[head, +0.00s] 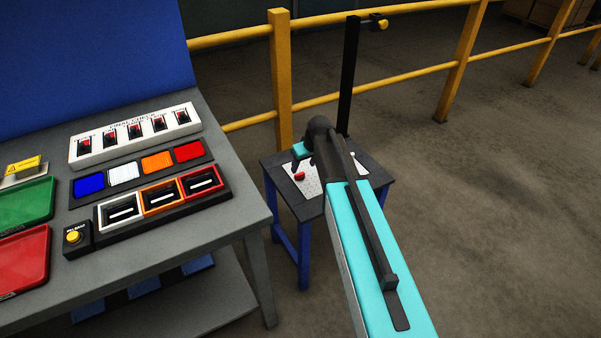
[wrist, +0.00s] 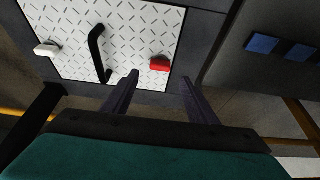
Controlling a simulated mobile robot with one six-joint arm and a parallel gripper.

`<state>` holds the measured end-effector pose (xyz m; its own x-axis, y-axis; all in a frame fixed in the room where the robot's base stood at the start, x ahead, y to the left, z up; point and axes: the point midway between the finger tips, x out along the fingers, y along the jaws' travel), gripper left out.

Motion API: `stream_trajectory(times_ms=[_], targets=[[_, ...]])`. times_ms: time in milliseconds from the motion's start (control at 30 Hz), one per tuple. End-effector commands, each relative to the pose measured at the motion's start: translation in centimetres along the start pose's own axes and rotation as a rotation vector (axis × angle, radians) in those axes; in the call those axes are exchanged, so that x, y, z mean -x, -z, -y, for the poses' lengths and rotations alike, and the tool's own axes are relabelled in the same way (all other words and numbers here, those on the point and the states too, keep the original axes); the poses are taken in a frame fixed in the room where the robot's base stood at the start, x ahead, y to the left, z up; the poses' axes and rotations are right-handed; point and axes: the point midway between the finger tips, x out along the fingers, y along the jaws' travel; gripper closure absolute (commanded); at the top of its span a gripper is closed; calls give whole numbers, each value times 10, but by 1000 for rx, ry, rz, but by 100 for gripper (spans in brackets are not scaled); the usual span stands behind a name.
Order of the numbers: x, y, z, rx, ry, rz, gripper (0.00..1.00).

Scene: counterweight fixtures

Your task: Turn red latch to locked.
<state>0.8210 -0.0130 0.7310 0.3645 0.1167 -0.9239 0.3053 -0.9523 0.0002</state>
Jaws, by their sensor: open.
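The red latch (wrist: 159,63) is a small red block on a white diamond-patterned plate (wrist: 140,25), near the plate's right edge in the wrist view. It also shows in the head view (head: 300,176), on the small table left of my arm. My gripper (wrist: 160,77) is open and empty, its two dark fingers apart with the red latch just beyond the tips, between their lines. I cannot tell whether a finger touches it. A white latch (wrist: 47,49) sits at the plate's left side, and a black handle (wrist: 97,52) stands between the two latches. No lock marking is legible.
The small blue-legged table (head: 377,180) carries the plate, with a black post (head: 348,80) behind it. A grey workbench (head: 235,205) with switches, coloured blocks and trays stands at left. Yellow railing (head: 281,80) runs behind. Floor at right is clear.

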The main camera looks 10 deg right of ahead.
Motion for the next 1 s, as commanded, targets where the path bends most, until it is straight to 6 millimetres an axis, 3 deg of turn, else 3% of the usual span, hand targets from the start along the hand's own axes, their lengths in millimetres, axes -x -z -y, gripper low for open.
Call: stream_trajectory(times_ms=[500,1000], targets=[[-63,1,1,1,1,1,47],[-74,0,2,2,1,0,47]])
